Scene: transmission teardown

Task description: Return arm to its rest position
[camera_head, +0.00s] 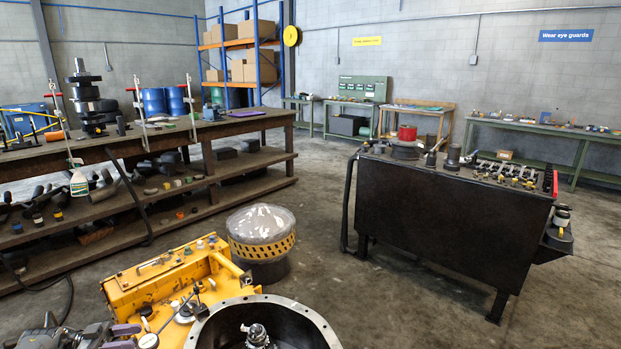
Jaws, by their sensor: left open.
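My left gripper (124,337) shows at the bottom left corner, with dark grey links and two purple finger pads. The pads are apart and nothing shows between them. It is beside the left front of the yellow machine housing (165,280); I cannot tell whether they touch. The rest of the left arm is cut off by the frame's lower edge. My right arm and gripper are out of view.
A round dark bell housing (312,320) adjoins the yellow housing. A drum with a yellow perforated band (262,245) stands behind. A wooden bench (262,122) with tools and parts is at left, a black worktable (440,215) at right.

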